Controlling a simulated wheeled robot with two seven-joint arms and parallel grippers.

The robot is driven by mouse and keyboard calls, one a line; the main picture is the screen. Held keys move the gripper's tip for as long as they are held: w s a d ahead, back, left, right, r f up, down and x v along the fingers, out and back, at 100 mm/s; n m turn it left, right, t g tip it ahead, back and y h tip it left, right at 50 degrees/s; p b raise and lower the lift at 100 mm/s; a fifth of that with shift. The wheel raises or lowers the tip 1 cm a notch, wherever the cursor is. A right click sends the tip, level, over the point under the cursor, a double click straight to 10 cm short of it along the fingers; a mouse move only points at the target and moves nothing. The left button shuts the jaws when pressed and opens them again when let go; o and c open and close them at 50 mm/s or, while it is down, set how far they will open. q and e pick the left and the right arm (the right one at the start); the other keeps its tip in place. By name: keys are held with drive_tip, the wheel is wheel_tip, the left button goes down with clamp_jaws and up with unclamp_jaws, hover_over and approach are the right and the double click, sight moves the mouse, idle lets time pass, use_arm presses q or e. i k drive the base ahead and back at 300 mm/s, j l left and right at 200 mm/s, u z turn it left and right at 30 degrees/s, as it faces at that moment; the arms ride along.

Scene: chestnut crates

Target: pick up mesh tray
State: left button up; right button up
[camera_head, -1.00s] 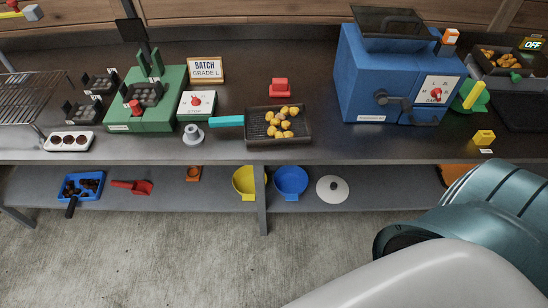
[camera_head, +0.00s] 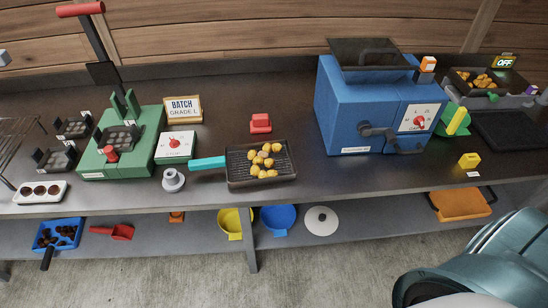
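A dark ridged tray (camera_head: 236,176) with a teal handle (camera_head: 208,163) rests on the counter in the middle, with several yellow-brown chestnuts (camera_head: 265,160) in it. It looks like the mesh tray, but the mesh is too fine to tell. A wire rack (camera_head: 14,150) also shows, cut off by the left edge. Neither of my grippers is in view. Only a teal and pale part of my own body shows at the lower right, well away from the tray.
A blue box machine (camera_head: 340,105) stands right of the tray, and a green press (camera_head: 135,160) left. A grey funnel-like piece (camera_head: 173,180) sits just left of the handle. A red block (camera_head: 260,123) lies behind. The lower shelf holds a yellow bowl (camera_head: 232,222) and blue bowl (camera_head: 278,216).

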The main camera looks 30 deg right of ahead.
sight(252, 164)
drive_tip(key=i+z, duration=0.15)
drive_tip(key=z, duration=0.2)
drive_tip(key=i+z, duration=0.2)
drive_tip(key=z, duration=1.6)
drive_tip(key=u, duration=1.45)
